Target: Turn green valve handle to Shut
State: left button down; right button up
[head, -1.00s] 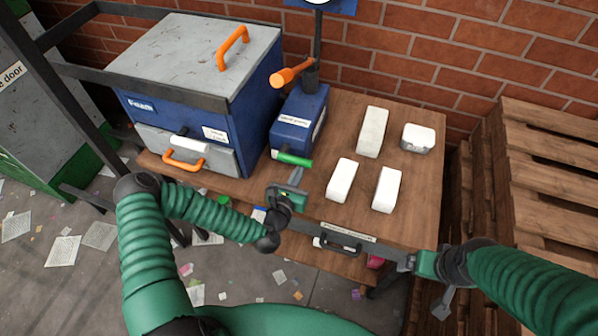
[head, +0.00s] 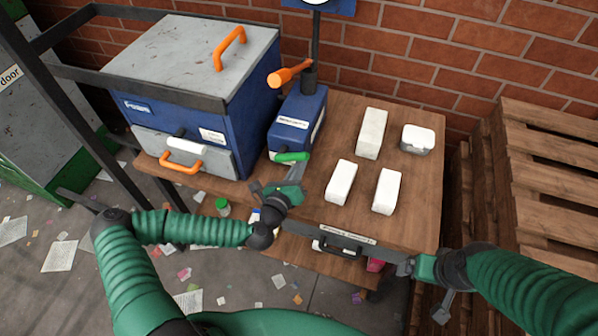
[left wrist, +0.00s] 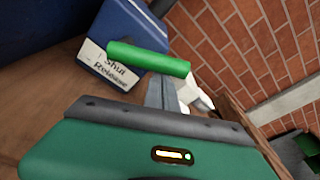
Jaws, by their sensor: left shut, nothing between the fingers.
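The green valve handle (head: 292,157) sticks out from the front of the blue box (head: 297,120) on the table. In the left wrist view the handle (left wrist: 148,58) lies nearly level, sloping slightly down to the right. Below it a white label (left wrist: 107,66) reads "Shut" and "Release". My left gripper (head: 297,172) is shut and empty, its fingertips just below the handle; the left wrist view shows the fingers (left wrist: 162,92) reaching up to the handle's underside. I cannot tell whether they touch. My right gripper (head: 408,265) is low at the table's front right edge; its jaw state is unclear.
A large blue bin (head: 190,112) with orange handles stands left. Several white blocks (head: 341,183) lie on the right of the wooden table (head: 415,200).

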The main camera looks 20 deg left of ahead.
pick_arm(q)
jog(key=r+n, duration=0.1)
jog(key=n, duration=0.1)
jog(key=a+r+n+b, duration=0.1)
jog(key=n, duration=0.1)
jog(key=a+r+n+b, duration=0.1)
jog(key=n, duration=0.1)
jog(key=shift+r+h, duration=0.15)
jog(key=shift+h, duration=0.25)
jog(key=shift+a+r+n+t+b, duration=0.2)
jog(key=shift+a+r+n, duration=0.1)
jog(key=shift+n, duration=0.3)
jog(key=shift+a+r+n+t+b, duration=0.1)
jog(key=shift+a+r+n+t, duration=0.15)
jog(key=shift+n, duration=0.35)
jog(key=shift+a+r+n+h, duration=0.15)
jog(key=shift+a+r+n, duration=0.15)
jog(key=shift+n, duration=0.5)
jog(key=shift+a+r+n+h, duration=0.15)
jog(key=shift+a+n, duration=0.25)
jog(key=shift+n, duration=0.4)
jog(key=shift+a, duration=0.1)
jog(key=p, duration=0.5)
send_near(292, 159)
notch_tip(292, 159, up, 3)
jog(key=s+a, duration=0.2)
jog(key=s, duration=0.1)
jog(key=shift+a+b, duration=0.15)
jog(key=shift+b, duration=0.2)
